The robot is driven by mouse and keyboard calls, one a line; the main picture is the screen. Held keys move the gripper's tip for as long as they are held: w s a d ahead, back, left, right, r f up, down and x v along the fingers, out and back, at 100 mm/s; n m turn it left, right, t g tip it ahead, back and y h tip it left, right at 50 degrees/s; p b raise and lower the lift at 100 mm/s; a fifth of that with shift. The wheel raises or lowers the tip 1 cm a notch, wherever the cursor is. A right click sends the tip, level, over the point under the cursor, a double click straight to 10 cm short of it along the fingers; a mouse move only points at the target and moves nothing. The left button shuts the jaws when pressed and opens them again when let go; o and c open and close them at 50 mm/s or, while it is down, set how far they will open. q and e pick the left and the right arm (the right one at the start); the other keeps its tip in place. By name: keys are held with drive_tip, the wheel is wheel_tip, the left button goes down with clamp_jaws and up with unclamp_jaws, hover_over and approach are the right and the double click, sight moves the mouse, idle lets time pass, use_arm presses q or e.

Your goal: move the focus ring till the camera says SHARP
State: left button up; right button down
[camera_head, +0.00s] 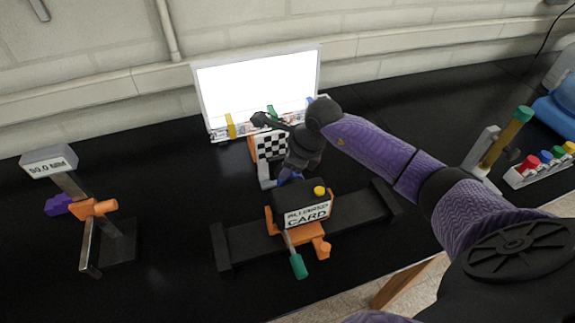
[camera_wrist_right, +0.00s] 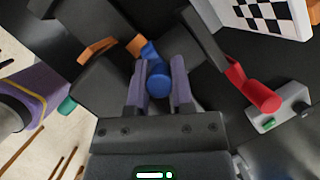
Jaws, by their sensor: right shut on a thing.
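A dark box-shaped camera (camera_head: 300,203) sits on a black rail (camera_head: 245,243). Its label shows CARD on the lower line; the upper line is hard to read but looks like BLURRED. A yellow knob (camera_head: 319,190) is on its top. My right gripper (camera_wrist_right: 160,88) is shut on a blue knob (camera_wrist_right: 157,84), whose blue part also shows in the head view (camera_head: 290,178) behind the camera box. The focus ring itself is largely hidden by my gripper. A black-and-white checkered card (camera_head: 271,146) stands behind the camera. My left gripper is not in view.
A bright white panel (camera_head: 258,88) stands by the wall. A stand with a numeric display (camera_head: 48,161) is at left. A green-handled lever (camera_head: 298,266) projects from the camera's front. A red handle (camera_wrist_right: 255,92) lies near my right gripper. Several coloured knobs (camera_head: 545,157) are at right.

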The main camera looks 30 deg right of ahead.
drive_tip(key=y+b, duration=0.1)
drive_tip(key=d+b, duration=0.1)
drive_tip(key=b, duration=0.1)
drive_tip(key=shift+s+d+f+t+y, duration=0.1)
drive_tip(key=shift+s+f+t+y, duration=0.05)
drive_tip(key=shift+f+t+y, duration=0.2)
drive_tip(key=shift+d+r+y+b, duration=0.1)
drive_tip(key=shift+r+y+b, duration=0.15)
drive_tip(key=shift+b, duration=0.1)
drive_tip(key=shift+r, duration=0.15)
drive_tip(key=shift+c, duration=2.4)
unclamp_jaws()
